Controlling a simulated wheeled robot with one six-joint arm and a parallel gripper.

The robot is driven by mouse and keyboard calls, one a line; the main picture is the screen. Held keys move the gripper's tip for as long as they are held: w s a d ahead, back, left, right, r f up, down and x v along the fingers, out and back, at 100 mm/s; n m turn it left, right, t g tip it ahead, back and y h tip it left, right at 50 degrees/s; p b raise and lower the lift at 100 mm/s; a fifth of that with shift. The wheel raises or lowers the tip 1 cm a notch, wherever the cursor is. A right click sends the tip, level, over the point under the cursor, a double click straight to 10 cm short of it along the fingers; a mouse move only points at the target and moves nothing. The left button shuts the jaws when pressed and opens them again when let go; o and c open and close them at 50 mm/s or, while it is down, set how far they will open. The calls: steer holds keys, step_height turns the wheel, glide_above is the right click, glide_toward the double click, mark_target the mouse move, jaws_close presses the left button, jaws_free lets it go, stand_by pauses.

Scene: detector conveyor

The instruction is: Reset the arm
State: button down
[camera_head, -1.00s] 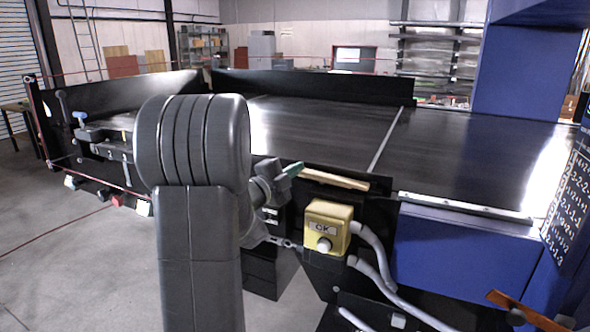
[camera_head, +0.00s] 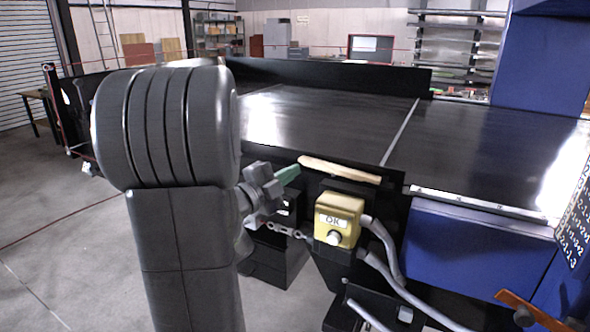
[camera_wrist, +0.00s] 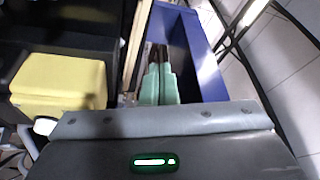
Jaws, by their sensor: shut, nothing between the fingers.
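My arm (camera_head: 175,130) rises large in the left middle of the head view and hides the left part of the conveyor. My gripper (camera_head: 288,174) shows there only as a small green piece beside the wrist, left of the wooden strip and above and left of the yellow OK box (camera_head: 340,219). In the wrist view my gripper (camera_wrist: 158,82) points away from the camera, its two green fingers together with nothing between them. The yellow box (camera_wrist: 60,78) is to their left there, apart from them.
The dark conveyor (camera_head: 330,120) lies behind the arm. A wooden strip (camera_head: 340,170) lies along its near edge. Grey hoses (camera_head: 385,250) run from the box. Blue machine panels (camera_head: 475,248) stand at the right. Open floor (camera_head: 60,240) is at the left.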

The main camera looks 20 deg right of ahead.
mark_target(308, 157)
stand_by(0.3)
steer(key=w+d, duration=0.2)
steer(key=w+d+r, duration=0.1)
steer(key=w+d, duration=0.1)
steer(key=d, duration=0.1)
steer(key=w+d+p, duration=0.1)
steer(key=w+d, duration=0.1)
steer(key=shift+d+r, duration=0.15)
steer(key=shift+d, duration=0.15)
steer(key=shift+a+f, duration=0.15)
steer(key=shift+f, duration=0.2)
